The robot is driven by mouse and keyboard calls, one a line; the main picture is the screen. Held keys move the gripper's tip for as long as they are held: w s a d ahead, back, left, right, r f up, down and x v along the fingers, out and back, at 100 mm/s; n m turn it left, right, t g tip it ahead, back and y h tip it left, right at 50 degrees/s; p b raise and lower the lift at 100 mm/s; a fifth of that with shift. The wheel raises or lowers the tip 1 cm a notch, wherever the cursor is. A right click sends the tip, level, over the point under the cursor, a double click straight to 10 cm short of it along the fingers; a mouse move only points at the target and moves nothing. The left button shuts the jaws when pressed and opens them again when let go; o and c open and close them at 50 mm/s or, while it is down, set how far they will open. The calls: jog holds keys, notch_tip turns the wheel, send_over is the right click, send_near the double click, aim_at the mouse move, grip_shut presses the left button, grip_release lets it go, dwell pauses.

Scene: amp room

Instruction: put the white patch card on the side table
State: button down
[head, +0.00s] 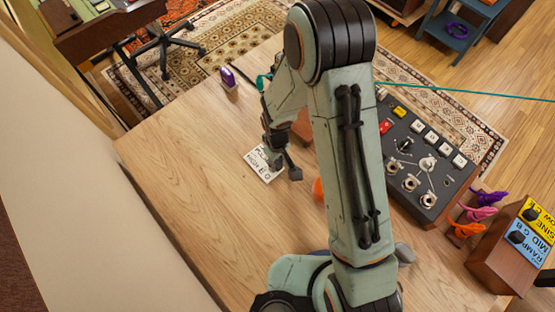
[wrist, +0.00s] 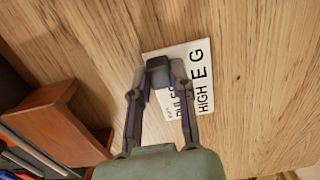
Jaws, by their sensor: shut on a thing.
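The white patch card (head: 263,164) shows at the middle of the wooden table, with black print that includes HIGH. In the wrist view the card (wrist: 205,80) shows HIGH, E and G, and its near-left part is covered by my fingers. My gripper (head: 283,163) is at the card's right edge in the head view. In the wrist view my gripper (wrist: 160,72) has its fingertips together on the card's edge. The card is at or just above the tabletop; I cannot tell which. I cannot tell for certain which surface is the side table.
A dark control box (head: 422,165) with knobs and jacks stands right of my arm. A wooden rack (head: 490,262) holds yellow and blue cards beside several coloured clips. A purple-and-white item (head: 228,79) stands at the back edge. The tabletop's left (head: 180,170) is clear. A blue-grey shelf (head: 445,40) stands beyond.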

aim_at(277, 163)
jog(key=shift+f, duration=0.2)
jog(key=c, duration=1)
grip_release()
jog(key=shift+r, duration=0.15)
jog(key=s+d+r+m, duration=0.2)
jog(key=d+r, duration=0.1)
jog(key=r, duration=0.7)
jog(key=s+d+r+m, duration=0.1)
jog(key=s+d+r, duration=0.2)
jog(key=r, duration=0.6)
jog(key=s+d+r+m, duration=0.1)
jog(key=s, duration=0.2)
jog(key=s+d+r+m, duration=0.2)
jog(key=s, duration=0.2)
jog(key=s+d+r+m, duration=0.1)
jog(key=s+r, duration=0.1)
jog(key=s, duration=0.2)
jog(key=shift+d+m+y, duration=0.15)
jog(key=shift+m+y, duration=0.25)
